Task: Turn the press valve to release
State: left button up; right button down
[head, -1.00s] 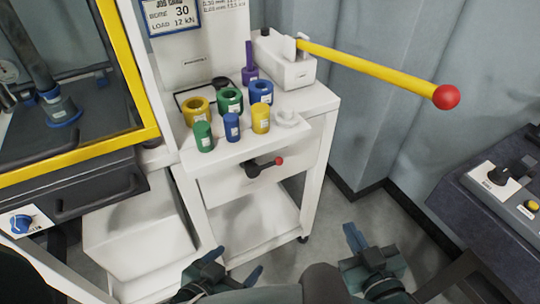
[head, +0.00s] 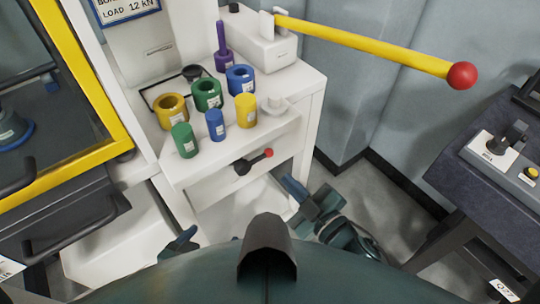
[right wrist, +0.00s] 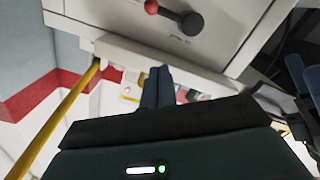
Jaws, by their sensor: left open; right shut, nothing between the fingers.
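The valve (head: 253,162) is a small black lever with a red ball end on the front of the white cabinet, its red end pointing right and slightly up. It also shows in the right wrist view (right wrist: 183,17). My right gripper (head: 292,185) is shut and empty, below and to the right of the valve, apart from it. Its closed fingers also show in the right wrist view (right wrist: 158,84), short of the valve in the picture. My left gripper (head: 183,238) is open and empty at lower left, partly hidden by my body.
A long yellow pump handle (head: 375,46) with a red ball reaches right above the cabinet (head: 312,100). Several coloured rings and cylinders stand on the cabinet top. A yellow-framed press guard (head: 112,120) is at left, a dark console (head: 455,170) at right.

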jog(key=shift+w, duration=0.1)
send_over(264, 154)
jog(key=s, duration=0.4)
pick_arm(q)
jog(key=shift+a+f+b, duration=0.1)
jog(key=shift+f+b, duration=0.15)
jog(key=shift+b, duration=0.05)
pick_arm(e)
jog(key=shift+w+d+f, duration=0.25)
jog(key=shift+d+f, duration=0.05)
jog(key=shift+f, duration=0.3)
jog(key=shift+w+d+f, duration=0.2)
jog(key=shift+d+f, duration=0.1)
jog(key=shift+f, duration=0.35)
jog(key=shift+w+d+f, duration=0.25)
jog(key=shift+d+f, duration=0.05)
jog(key=shift+f, duration=0.3)
pick_arm(q)
jog(key=shift+r, duration=0.1)
pick_arm(e)
jog(key=shift+d+f+m, duration=0.1)
jog(key=shift+m, duration=0.2)
